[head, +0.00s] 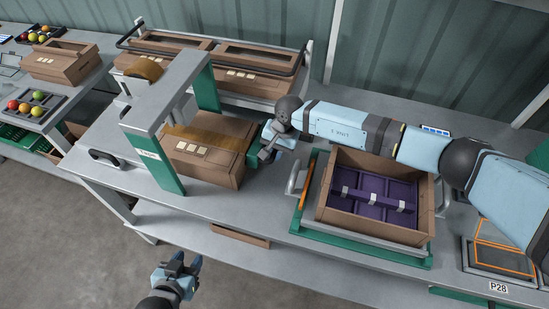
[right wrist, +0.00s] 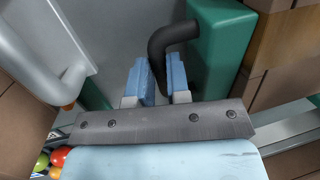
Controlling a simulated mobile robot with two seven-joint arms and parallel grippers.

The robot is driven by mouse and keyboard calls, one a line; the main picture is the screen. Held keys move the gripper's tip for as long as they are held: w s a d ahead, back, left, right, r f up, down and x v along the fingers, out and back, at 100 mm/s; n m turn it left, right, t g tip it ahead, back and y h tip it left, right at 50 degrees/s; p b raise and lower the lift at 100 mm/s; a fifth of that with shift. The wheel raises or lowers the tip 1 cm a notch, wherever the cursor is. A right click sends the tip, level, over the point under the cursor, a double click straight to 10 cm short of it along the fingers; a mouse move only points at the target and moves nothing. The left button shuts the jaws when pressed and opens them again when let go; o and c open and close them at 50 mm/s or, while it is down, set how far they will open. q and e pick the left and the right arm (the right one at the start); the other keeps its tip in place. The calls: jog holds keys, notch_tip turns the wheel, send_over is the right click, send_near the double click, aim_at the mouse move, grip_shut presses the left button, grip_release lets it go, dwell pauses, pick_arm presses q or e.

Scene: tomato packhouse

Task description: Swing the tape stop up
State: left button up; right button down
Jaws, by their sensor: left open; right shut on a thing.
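At the carton's right end is the green tape stop (head: 252,160), mostly hidden by my right gripper (head: 266,148). In the right wrist view, the stop's green block (right wrist: 222,45) carries a bent black handle (right wrist: 172,38). My right gripper's blue fingers (right wrist: 158,82) are shut on that handle. My left gripper (head: 180,272) is open and empty, out over the floor in front of the bench.
An open crate with purple dividers (head: 430,222) stands in a green-based frame to the right of the stop. More cartons (head: 245,85) stand on a rack behind the arch. A side table at the left holds tomatoes and a box (head: 65,62). The front bench edge is mostly clear.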

jog(key=g+b, duration=0.1)
jog(key=b, duration=0.1)
jog(key=w+r+g+b, duration=0.1)
jog(key=b, duration=0.1)
jog(key=r+g+y+b, duration=0.1)
jog(key=b, duration=0.2)
jog(key=shift+w+d+r, duration=0.2)
jog(key=shift+w+d, duration=0.05)
jog(key=shift+d, duration=0.05)
jog(key=shift+w+r+g+y+b, duration=0.15)
jog(key=shift+r+g+y+b, duration=0.15)
jog(key=shift+g+b, duration=0.15)
jog(key=shift+w+d+r+m+g+b, duration=0.25)
jog(key=shift+r+g+b, duration=0.25)
jog(key=shift+b, duration=0.5)
pick_arm(q)
notch_tip(320, 180, down, 10)
jog(key=shift+w+d+r+n+g, duration=0.2)
jog(key=shift+w+d+n+g, duration=0.05)
jog(key=shift+w+n+g, duration=0.05)
pick_arm(e)
jog(key=shift+w+r, duration=0.1)
jog(key=shift+r, duration=0.2)
